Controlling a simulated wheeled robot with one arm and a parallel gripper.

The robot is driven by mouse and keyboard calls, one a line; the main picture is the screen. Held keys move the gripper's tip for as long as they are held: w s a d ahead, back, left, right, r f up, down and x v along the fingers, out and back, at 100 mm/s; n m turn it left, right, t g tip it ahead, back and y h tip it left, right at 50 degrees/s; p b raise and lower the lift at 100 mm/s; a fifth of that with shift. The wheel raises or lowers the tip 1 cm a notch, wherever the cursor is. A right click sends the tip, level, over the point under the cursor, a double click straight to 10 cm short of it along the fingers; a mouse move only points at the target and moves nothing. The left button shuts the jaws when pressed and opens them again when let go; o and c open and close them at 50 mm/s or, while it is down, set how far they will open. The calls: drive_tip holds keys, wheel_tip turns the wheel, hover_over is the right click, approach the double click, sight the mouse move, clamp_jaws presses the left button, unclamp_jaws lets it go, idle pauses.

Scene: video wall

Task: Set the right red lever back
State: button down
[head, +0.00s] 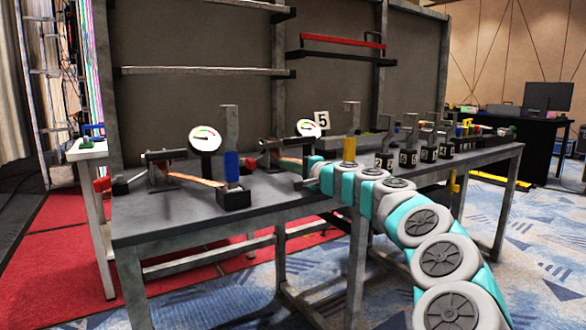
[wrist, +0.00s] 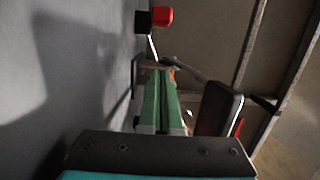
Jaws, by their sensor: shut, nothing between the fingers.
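The right red lever's handle (wrist: 162,16) shows at the top of the wrist view, with a black block against its left side and a thin metal rod below it. In the head view the same handle (head: 264,144) is small, left of the right white gauge (head: 308,128). My gripper (wrist: 162,74) is shut and empty. Its green fingers point toward the lever, with a visible gap between them and the red handle. The left red lever (head: 103,184) sits at the table's left end.
The grey table (head: 170,221) carries a left gauge (head: 205,139), a blue-handled post (head: 232,165) and several numbered black blocks on the right. In the wrist view the right gauge's dark housing (wrist: 217,108) stands close to the right of my fingers. The table's front left is clear.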

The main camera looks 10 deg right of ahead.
sight(252, 165)
drive_tip(key=x, duration=0.4)
drive_tip(key=shift+d, duration=0.1)
drive_tip(key=shift+w+a, duration=0.35)
drive_tip(key=shift+w, duration=0.1)
drive_tip(key=shift+s+a+b, duration=0.15)
drive_tip(key=shift+s+a, duration=0.1)
drive_tip(key=shift+a, duration=0.7)
drive_tip(key=shift+s+a+b, duration=0.15)
drive_tip(key=shift+s+a, duration=0.15)
drive_tip(key=shift+a, duration=0.65)
drive_tip(key=shift+s+a+f+b, duration=0.1)
drive_tip(key=shift+s+a+b, duration=0.15)
drive_tip(key=shift+a+b, duration=0.25)
drive_tip(key=shift+s+a+b, duration=0.15)
drive_tip(key=shift+a+b, duration=0.05)
drive_tip(key=shift+a, duration=0.35)
drive_tip(key=shift+s+a+b, duration=0.15)
drive_tip(key=shift+s+a, duration=0.05)
drive_tip(key=shift+a, duration=0.35)
